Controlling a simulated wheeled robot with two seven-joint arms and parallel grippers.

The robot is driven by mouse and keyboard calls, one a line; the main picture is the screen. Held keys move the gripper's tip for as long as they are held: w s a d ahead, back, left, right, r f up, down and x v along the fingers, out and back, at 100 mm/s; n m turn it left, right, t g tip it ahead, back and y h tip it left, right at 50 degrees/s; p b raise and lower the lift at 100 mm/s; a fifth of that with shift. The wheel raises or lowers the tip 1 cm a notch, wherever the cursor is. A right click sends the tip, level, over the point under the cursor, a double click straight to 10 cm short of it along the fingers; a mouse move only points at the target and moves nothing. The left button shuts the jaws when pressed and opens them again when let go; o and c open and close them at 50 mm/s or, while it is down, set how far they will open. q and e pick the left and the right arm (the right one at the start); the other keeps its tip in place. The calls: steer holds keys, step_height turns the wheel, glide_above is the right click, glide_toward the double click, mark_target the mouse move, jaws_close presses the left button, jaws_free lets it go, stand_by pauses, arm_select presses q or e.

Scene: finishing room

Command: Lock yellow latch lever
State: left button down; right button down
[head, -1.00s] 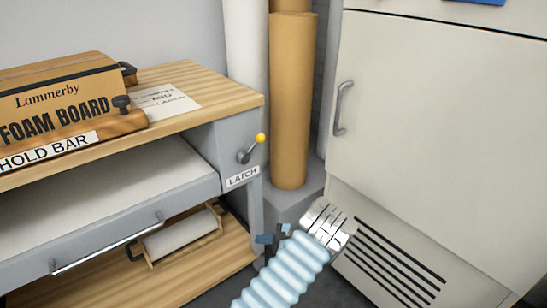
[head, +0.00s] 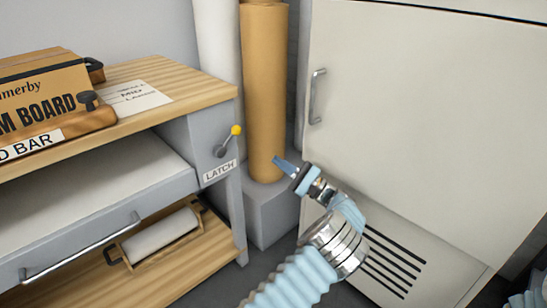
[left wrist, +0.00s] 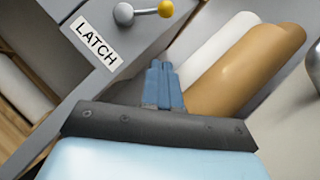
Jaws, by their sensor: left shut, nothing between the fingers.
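The latch lever (head: 228,141) is a short grey lever with a yellow ball knob, on the grey end post of the workbench, above a white LATCH label (head: 220,171). It points up and to the right. In the left wrist view the yellow knob (left wrist: 165,9) and its grey pivot show at the top. My left gripper (head: 278,161) is to the right of the lever, apart from it, in front of the brown roll. Its blue fingers (left wrist: 161,82) are together with nothing between them. My right gripper does not show; a bit of blue sleeve is at the lower right edge.
The wooden bench top (head: 190,90) carries a foam board box (head: 40,95) and a paper sheet (head: 132,98). A drawer handle (head: 80,247) sticks out below. A brown roll (head: 264,80) stands behind, and a white cabinet (head: 420,120) is at right.

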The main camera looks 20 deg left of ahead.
mark_target(228, 140)
arm_select(q)
steer(key=s+a+r, duration=0.2)
steer(key=a+r, duration=0.4)
steer(key=a, duration=0.3)
steer(key=shift+r+p, duration=0.3)
steer(key=shift+s+r+n, duration=0.1)
steer(key=shift+r+n, duration=0.05)
steer(key=shift+n, duration=0.25)
